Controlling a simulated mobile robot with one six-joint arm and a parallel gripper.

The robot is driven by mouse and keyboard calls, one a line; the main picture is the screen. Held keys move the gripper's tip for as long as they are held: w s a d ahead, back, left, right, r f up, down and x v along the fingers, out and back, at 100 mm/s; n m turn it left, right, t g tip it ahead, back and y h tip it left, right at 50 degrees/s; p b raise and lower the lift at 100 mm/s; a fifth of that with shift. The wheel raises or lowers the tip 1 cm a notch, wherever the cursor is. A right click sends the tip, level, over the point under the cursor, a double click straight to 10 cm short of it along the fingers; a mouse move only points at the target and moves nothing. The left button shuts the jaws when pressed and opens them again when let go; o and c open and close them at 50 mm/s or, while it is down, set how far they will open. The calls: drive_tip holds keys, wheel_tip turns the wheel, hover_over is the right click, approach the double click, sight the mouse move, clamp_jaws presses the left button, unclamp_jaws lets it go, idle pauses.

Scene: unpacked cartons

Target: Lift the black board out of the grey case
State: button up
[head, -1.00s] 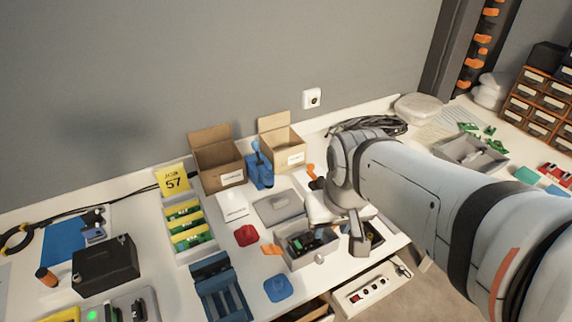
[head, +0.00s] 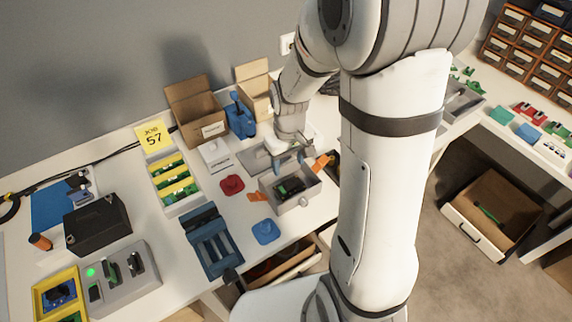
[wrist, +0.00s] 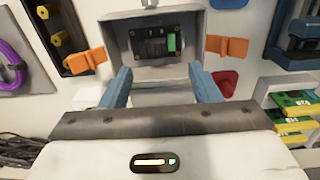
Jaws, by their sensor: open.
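The black board (head: 289,187) lies inside the open grey case (head: 300,204) on the bench. In the wrist view the dark board (wrist: 152,46) carries a green part and sits within the walls of the grey case (wrist: 118,42). My gripper (head: 289,166) is above the bench, just behind the case on its wall side. In the wrist view my gripper (wrist: 162,78) has its blue fingers wide apart, with nothing between them, pointing towards the case. The fingers appear apart from the board; their exact height above the case cannot be told.
An orange clip (head: 258,197) lies left of the case, another orange piece (head: 323,163) to its right. Open cartons (head: 197,112) stand at the back. A drawer (head: 280,268) is open below.

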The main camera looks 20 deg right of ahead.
sight(290, 181)
drive_tip(key=shift+w+f, duration=0.2)
drive_tip(key=shift+f, duration=0.65)
drive_tip(key=shift+w+d+f, duration=0.1)
drive_tip(key=shift+d+f, duration=0.05)
drive_tip(key=shift+f, duration=1.65)
drive_tip(key=shift+w+d+f, duration=0.1)
drive_tip(key=shift+d+f, duration=0.05)
drive_tip(key=shift+f, duration=1.6)
drive_tip(key=shift+c, duration=0.3)
drive_tip(key=c, duration=1.1)
